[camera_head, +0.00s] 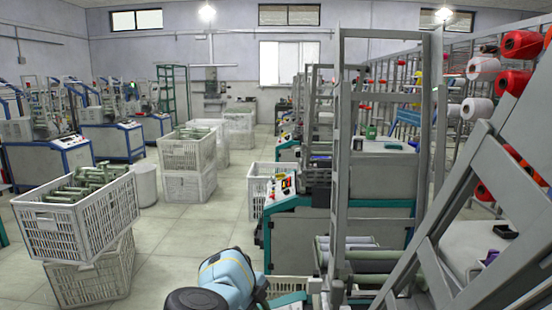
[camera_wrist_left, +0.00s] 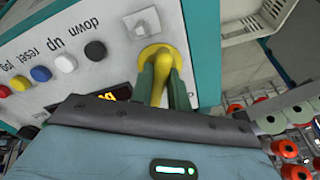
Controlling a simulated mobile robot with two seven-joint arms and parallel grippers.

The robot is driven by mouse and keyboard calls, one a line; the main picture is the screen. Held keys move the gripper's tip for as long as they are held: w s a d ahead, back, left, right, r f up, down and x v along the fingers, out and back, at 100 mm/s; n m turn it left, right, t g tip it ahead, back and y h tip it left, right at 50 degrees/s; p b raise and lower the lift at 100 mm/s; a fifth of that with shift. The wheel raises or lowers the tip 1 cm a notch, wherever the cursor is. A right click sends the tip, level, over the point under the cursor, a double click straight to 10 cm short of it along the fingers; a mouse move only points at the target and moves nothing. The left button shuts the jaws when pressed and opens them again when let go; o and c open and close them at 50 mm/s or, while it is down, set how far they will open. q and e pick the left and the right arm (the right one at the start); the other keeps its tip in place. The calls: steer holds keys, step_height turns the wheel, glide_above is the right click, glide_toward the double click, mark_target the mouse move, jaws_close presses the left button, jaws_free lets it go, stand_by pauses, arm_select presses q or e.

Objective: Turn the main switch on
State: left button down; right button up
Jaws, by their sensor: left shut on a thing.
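The main switch (camera_wrist_left: 158,62) is a yellow rotary knob on a yellow round plate, set in a pale control panel (camera_wrist_left: 60,25) in the left wrist view. My left gripper (camera_wrist_left: 159,88) has its two green fingers on either side of the yellow knob and is shut on it. The knob's handle runs nearly upright in this picture. In the head view my blue left arm (camera_head: 228,275) comes in at the bottom centre, and its fingers are hidden there. My right gripper is not in view.
White crates (camera_head: 75,225) stand at left in the head view. Grey machine frames (camera_head: 430,250) crowd the right; open floor (camera_head: 185,235) lies between.

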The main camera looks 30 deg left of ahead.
arm_select(q)
steer(key=shift+s+d+f, duration=0.3)
steer(key=shift+d+f, duration=0.15)
steer(key=shift+d, duration=0.1)
steer(key=c, duration=1.6)
jaws_free()
steer(key=shift+o, duration=1.2)
steer(key=shift+r, duration=0.2)
steer(key=shift+a, duration=0.1)
steer(key=shift+a+r, duration=0.15)
steer(key=shift+r, duration=0.1)
steer(key=p+v, duration=0.3)
steer(key=v, duration=0.5)
steer(key=shift+s+d, duration=0.2)
steer(key=shift+d, duration=0.15)
